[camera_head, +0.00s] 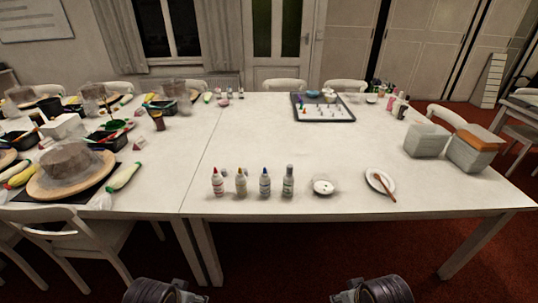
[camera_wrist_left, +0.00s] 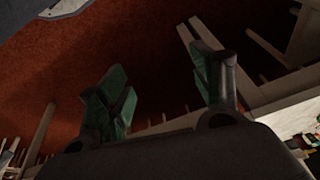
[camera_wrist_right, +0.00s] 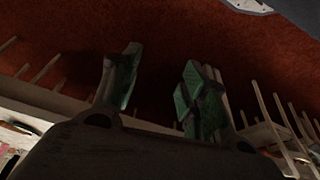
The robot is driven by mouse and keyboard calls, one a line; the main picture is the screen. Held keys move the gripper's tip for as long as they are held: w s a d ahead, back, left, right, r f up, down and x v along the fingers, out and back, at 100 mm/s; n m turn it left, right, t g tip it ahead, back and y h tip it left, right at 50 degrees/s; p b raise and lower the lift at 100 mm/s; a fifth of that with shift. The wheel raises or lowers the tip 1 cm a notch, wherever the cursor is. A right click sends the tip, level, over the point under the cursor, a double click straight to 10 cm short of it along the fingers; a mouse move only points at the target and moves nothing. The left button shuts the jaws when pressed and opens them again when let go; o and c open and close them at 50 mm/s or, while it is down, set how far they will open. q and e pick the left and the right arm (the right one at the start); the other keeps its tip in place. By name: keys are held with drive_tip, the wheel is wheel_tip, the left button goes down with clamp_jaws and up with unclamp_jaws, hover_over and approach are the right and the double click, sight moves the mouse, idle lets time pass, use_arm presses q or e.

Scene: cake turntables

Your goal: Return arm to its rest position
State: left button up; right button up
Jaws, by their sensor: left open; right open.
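My left gripper (camera_wrist_left: 165,90) is open in the left wrist view, with green pads on its fingers and nothing between them. My right gripper (camera_wrist_right: 160,85) is open and empty in the right wrist view, with the same green pads. Both wrist views show red carpet beyond the fingers. In the head view, a part of my left arm (camera_head: 165,291) shows at the bottom left of centre and a part of my right arm (camera_head: 375,290) at the bottom right of centre. Both are apart from the table, in front of its near edge. The fingertips are not visible there.
A white table (camera_head: 260,150) bears several bottles (camera_head: 264,184) near its front edge, a plate with a brown stick (camera_head: 380,181), a dark tray (camera_head: 323,108) and grey containers (camera_head: 426,141). A cake turntable (camera_head: 70,172) stands left. A white chair (camera_head: 75,240) is at the lower left.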

use_arm(q)
drive_tip(key=s+f+g+p, duration=0.3)
drive_tip(key=f+p, duration=0.8)
drive_tip(key=f, duration=1.3)
use_arm(e)
drive_tip(key=s+d+f+g, duration=0.1)
drive_tip(key=s+f, duration=0.1)
drive_tip(key=f, duration=1)
drive_tip(key=s+f, duration=0.2)
drive_tip(key=f, duration=1)
use_arm(q)
drive_tip(key=s+a+f+p, duration=0.2)
drive_tip(key=s+f+p, duration=0.2)
drive_tip(key=s, duration=0.7)
drive_tip(key=s+a+f+p, duration=0.2)
drive_tip(key=s+f+p, duration=0.2)
drive_tip(key=s, duration=0.7)
drive_tip(key=shift+s+f+p, duration=0.3)
drive_tip(key=shift+s+f, duration=0.05)
drive_tip(key=shift+f, duration=0.3)
use_arm(e)
drive_tip(key=s+d+f, duration=0.2)
drive_tip(key=s+f, duration=0.2)
drive_tip(key=s, duration=0.7)
drive_tip(key=s+d+f+g, duration=0.1)
drive_tip(key=s+f, duration=0.4)
drive_tip(key=s, duration=0.5)
drive_tip(key=shift+s+d+g, duration=0.3)
drive_tip(key=shift+s+d, duration=0.05)
drive_tip(key=shift+d, duration=0.1)
